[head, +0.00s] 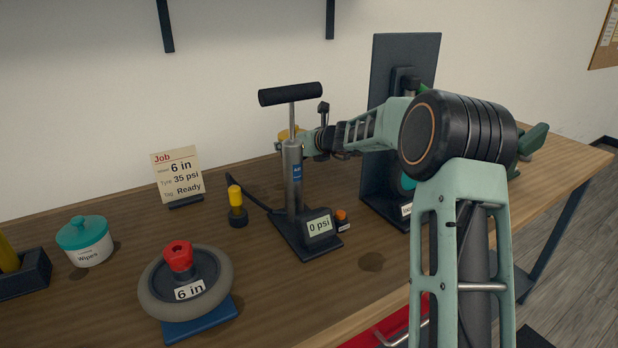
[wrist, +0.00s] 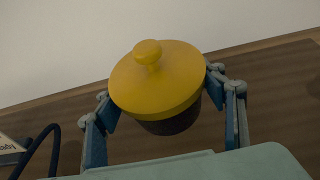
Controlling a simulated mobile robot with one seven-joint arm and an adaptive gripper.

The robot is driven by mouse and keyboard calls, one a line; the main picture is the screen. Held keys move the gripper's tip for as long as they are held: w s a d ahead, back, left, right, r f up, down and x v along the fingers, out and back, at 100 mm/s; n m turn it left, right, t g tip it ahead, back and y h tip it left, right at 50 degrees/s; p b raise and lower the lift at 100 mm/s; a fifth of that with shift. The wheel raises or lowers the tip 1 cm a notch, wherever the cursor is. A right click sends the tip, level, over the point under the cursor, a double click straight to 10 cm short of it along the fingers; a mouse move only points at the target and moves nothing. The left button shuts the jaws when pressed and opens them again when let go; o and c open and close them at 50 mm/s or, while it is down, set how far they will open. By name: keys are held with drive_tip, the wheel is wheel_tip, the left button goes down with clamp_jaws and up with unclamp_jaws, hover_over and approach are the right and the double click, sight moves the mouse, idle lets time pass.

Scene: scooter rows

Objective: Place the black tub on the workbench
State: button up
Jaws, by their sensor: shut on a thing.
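The black tub (wrist: 172,123) has a yellow lid with a round knob and sits between the fingers of my gripper (wrist: 159,92) in the wrist view. The gripper is shut on it from both sides. In the head view only part of the yellow lid (head: 285,134) shows behind the pump, and the tub's body is hidden. My gripper is at the back of the workbench (head: 85,315), near the wall. I cannot tell whether the tub's base touches the wood.
A floor pump (head: 293,185) stands just in front of my gripper. A dark upright stand (head: 372,120) is behind my arm. A Job card (head: 177,175), yellow-topped bottle (head: 237,205), wipes tub (head: 85,240) and wheel (head: 150,290) stand left. Bare wood lies between them.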

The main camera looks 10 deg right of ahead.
drive_tip(key=s, duration=0.1)
drive_tip(key=s+d+f+b, duration=0.1)
drive_tip(key=s, duration=0.1)
drive_tip(key=shift+s+d+f+b, duration=0.2)
drive_tip(key=shift+f+b, duration=0.15)
drive_tip(key=shift+f, duration=0.05)
drive_tip(key=shift+s+d+f+b, duration=0.3)
drive_tip(key=shift+s+f+b, duration=0.25)
drive_tip(key=shift+s, duration=0.2)
drive_tip(key=shift+s+d+f+b, duration=0.3)
drive_tip(key=shift+s+f+b, duration=0.2)
drive_tip(key=shift+s, duration=0.25)
drive_tip(key=shift+f, duration=0.1)
drive_tip(key=shift+f, duration=0.15)
drive_tip(key=o, duration=1.8)
drive_tip(key=shift+f, duration=0.1)
drive_tip(key=shift+r, duration=0.2)
drive_tip(key=p+v, duration=0.1)
drive_tip(key=v, duration=0.6)
drive_tip(key=shift+s+d, duration=0.2)
drive_tip(key=shift+s, duration=0.05)
